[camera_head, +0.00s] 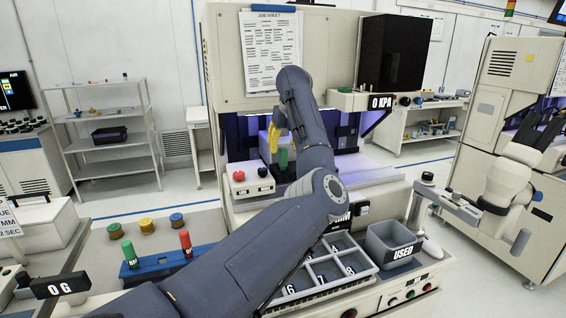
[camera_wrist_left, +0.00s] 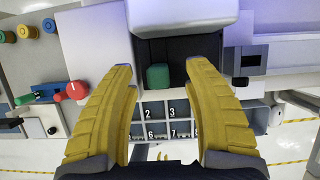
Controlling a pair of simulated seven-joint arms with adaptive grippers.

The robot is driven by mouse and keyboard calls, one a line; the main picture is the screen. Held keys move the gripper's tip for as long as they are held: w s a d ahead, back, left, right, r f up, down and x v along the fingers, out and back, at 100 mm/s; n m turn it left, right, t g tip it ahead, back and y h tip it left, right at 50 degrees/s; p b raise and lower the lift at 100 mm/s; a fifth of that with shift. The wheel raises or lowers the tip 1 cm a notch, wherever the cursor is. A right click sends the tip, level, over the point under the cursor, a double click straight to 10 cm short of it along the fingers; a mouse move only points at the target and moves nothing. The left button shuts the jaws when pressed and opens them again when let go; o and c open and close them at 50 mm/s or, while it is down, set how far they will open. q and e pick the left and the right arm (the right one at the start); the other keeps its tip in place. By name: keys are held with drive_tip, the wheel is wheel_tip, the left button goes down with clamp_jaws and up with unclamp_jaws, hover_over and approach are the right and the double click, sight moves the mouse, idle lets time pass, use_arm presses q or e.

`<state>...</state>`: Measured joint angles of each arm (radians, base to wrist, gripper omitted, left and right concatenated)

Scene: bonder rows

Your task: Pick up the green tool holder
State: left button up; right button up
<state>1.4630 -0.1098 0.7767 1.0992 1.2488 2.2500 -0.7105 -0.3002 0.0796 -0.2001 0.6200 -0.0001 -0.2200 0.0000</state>
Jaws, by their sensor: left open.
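A green holder (camera_head: 283,158) stands upright inside the bonder's work bay. In the wrist view the green holder (camera_wrist_left: 158,77) shows as a small rounded block in a dark recess, seen between my finger tips and beyond them. My left gripper (camera_head: 272,140) has yellow fingers and reaches into the bay beside the holder. In the wrist view the left gripper (camera_wrist_left: 160,75) is spread wide, with nothing between the fingers touching them. A second green-handled tool (camera_head: 130,252) and a red-handled tool (camera_head: 186,243) stand in a blue rack (camera_head: 155,264). My right gripper is not shown.
A control box (camera_head: 247,180) with red and dark knobs sits left of the bay. A numbered compartment tray (camera_head: 327,268) and a grey bin marked USED (camera_head: 392,244) lie in front. Several spools (camera_head: 146,226) stand at left. The machine housing (camera_head: 225,77) closes in above.

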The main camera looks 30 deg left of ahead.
sight(282, 156)
use_arm(q)
drive_tip(key=shift+x, duration=2.55)
drive_tip(key=shift+s+d, duration=0.1)
drive_tip(key=shift+s, duration=0.05)
clamp_jaws()
